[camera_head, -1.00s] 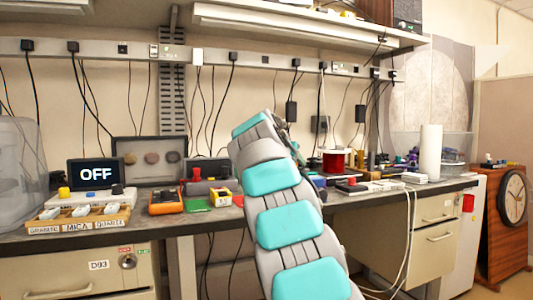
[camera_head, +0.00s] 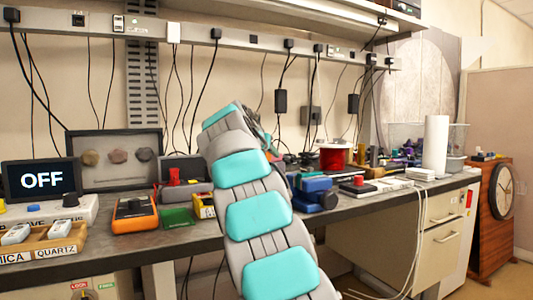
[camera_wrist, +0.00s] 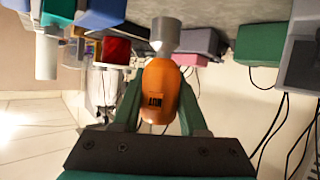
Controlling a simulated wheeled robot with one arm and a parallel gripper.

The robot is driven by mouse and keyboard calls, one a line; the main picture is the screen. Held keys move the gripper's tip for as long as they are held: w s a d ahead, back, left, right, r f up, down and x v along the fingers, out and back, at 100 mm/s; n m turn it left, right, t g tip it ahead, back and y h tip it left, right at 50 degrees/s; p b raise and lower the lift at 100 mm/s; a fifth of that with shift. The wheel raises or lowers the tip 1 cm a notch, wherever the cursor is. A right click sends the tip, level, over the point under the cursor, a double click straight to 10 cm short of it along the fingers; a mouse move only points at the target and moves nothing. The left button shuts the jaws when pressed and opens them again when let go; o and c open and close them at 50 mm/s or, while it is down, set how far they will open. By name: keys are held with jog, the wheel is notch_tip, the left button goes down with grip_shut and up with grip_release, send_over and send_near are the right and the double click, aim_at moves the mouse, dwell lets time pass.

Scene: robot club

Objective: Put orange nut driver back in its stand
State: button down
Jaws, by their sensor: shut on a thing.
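The orange nut driver (camera_wrist: 160,90) has an orange handle with dark lettering and a silver metal shaft and socket (camera_wrist: 165,36). In the wrist view my gripper (camera_wrist: 158,104) is shut on the handle, with a green finger on each side. The metal end points away from the gripper, toward the top of the picture. In the head view my arm hides the driver and most of the gripper above the bench. I cannot make out the driver's stand in either view.
A clock cabinet (camera_head: 490,220) stands at the right. Cables hang over the bench front.

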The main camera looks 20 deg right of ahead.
jog(key=shift+f+b, duration=1.45)
jog(key=shift+f, duration=0.6)
jog(key=shift+b, duration=0.55)
jog(key=shift+a+f+b, duration=0.15)
jog(key=shift+b, duration=0.2)
dwell(0.4)
jog(key=shift+f+b, duration=1.9)
jog(key=shift+f, duration=0.2)
dwell(2.1)
jog(key=c, duration=0.8)
grip_release()
jog(key=shift+y, duration=0.3)
jog(key=shift+o, duration=1)
jog(key=shift+r, duration=0.1)
